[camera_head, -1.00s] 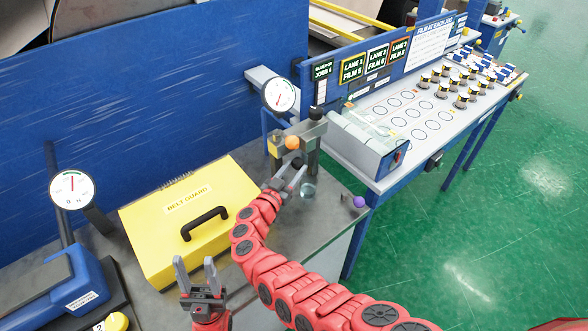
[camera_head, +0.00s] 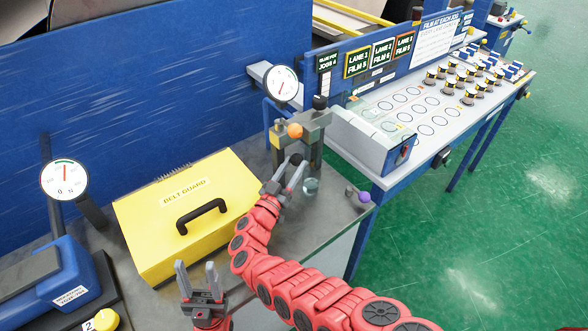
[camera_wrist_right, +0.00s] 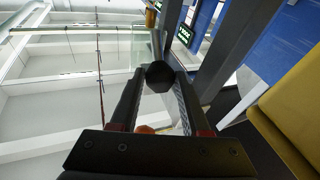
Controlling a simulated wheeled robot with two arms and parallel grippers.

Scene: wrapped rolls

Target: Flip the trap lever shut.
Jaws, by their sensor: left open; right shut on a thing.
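The grey trap stand (camera_head: 314,135) is at the back right of the bench, with an orange ball (camera_head: 295,131) on its front and a clear jar (camera_head: 311,187) low beside it. My right gripper (camera_head: 292,170) is in front of the stand, its fingers closed around a black knob (camera_head: 297,159). In the right wrist view the black knob (camera_wrist_right: 160,76) sits between the fingertips. My left gripper (camera_head: 198,270) is open and empty, fingers up, in front of the yellow belt guard.
The yellow belt guard box (camera_head: 160,235) with a black handle is left of my right arm. A dial gauge (camera_head: 281,84) stands behind the trap stand. A purple ball (camera_head: 364,197) is at the bench's right edge. A film table (camera_head: 440,135) is beyond.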

